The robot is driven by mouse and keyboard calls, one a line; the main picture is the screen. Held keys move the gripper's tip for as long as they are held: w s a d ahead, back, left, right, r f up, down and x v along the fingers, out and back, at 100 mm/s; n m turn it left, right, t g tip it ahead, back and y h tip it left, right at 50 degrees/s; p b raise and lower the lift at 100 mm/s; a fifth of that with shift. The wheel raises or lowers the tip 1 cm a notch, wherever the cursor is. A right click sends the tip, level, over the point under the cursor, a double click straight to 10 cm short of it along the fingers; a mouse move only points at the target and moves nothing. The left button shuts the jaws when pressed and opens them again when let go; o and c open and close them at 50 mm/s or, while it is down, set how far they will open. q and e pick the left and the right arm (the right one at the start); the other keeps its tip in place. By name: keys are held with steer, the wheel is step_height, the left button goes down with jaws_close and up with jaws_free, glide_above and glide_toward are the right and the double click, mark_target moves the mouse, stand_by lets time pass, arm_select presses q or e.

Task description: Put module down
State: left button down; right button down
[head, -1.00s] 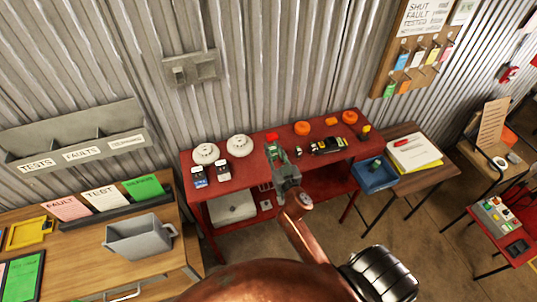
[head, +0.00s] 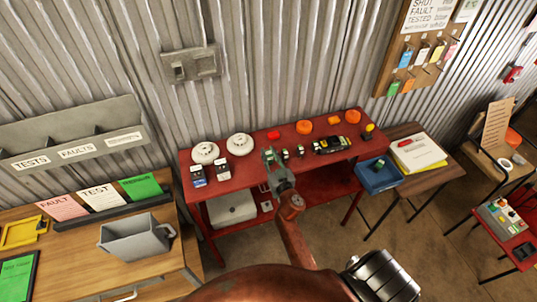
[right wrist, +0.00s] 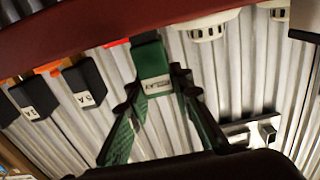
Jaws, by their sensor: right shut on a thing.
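My right gripper (right wrist: 155,95) is shut on a green module (right wrist: 152,62) with a black end and a small white label. In the head view the right gripper (head: 268,156) is over the front middle of the red table (head: 240,178). I cannot tell whether the held module touches the tabletop. Two dark modules with white labels, a left one (right wrist: 34,98) and another (right wrist: 85,82), show beside it in the right wrist view. My left gripper is out of view.
Two white round detectors (head: 240,144) and two small labelled boxes (head: 198,175) are on the table's left part. Orange and red pieces (head: 305,128) and a black-yellow device (head: 331,145) are on its right. A blue tray (head: 378,176) stands beside it. Corrugated wall rises behind.

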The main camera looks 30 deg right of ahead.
mark_target(270, 157)
steer(key=shift+f, duration=0.2)
steer(key=c, duration=1.7)
jaws_free()
steer(key=shift+r, duration=0.15)
steer(key=shift+s+a, duration=0.1)
steer(key=shift+s, duration=0.2)
steer(key=v, duration=0.7)
